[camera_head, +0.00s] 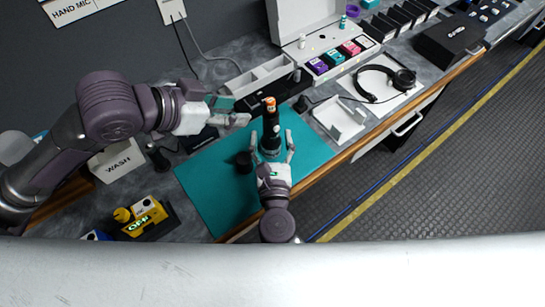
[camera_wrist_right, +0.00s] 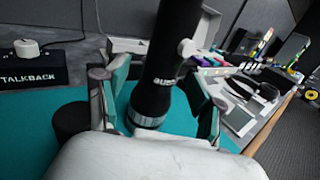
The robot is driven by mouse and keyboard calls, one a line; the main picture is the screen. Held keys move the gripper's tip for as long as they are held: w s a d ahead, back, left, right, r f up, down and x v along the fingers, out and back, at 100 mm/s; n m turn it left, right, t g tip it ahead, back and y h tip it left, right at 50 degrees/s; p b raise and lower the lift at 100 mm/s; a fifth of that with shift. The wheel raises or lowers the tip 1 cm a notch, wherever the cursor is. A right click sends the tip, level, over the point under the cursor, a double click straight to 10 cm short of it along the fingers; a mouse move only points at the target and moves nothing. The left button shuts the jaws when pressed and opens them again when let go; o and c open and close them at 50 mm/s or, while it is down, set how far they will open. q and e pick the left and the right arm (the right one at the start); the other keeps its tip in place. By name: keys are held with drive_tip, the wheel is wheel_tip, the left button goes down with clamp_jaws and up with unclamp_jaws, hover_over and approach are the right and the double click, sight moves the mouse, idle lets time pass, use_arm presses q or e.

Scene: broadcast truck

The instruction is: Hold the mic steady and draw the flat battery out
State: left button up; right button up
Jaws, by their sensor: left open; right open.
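The black mic (camera_head: 271,135) stands roughly upright on the teal mat (camera_head: 216,193). An orange-and-white battery end (camera_head: 269,103) shows at its top. My right gripper (camera_head: 271,143) is open, with one finger on each side of the mic. In the right wrist view the mic body (camera_wrist_right: 160,70) rises between the fingers, with gaps visible beside it; its top is cut off there. My left gripper (camera_head: 241,111) is open and empty, to the left of the mic's upper part and apart from it.
A black round cap-like piece (camera_head: 244,162) stands on the mat left of the mic. A pale divided tray (camera_head: 262,80) lies behind. Headphones (camera_head: 384,82) and a white cradle (camera_head: 340,120) lie to the right. A yellow device (camera_head: 143,215) and a WASH box (camera_head: 118,163) are at left.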

drive_tip(key=shift+w, duration=1.45)
drive_tip(key=shift+c, duration=0.2)
clamp_jaws()
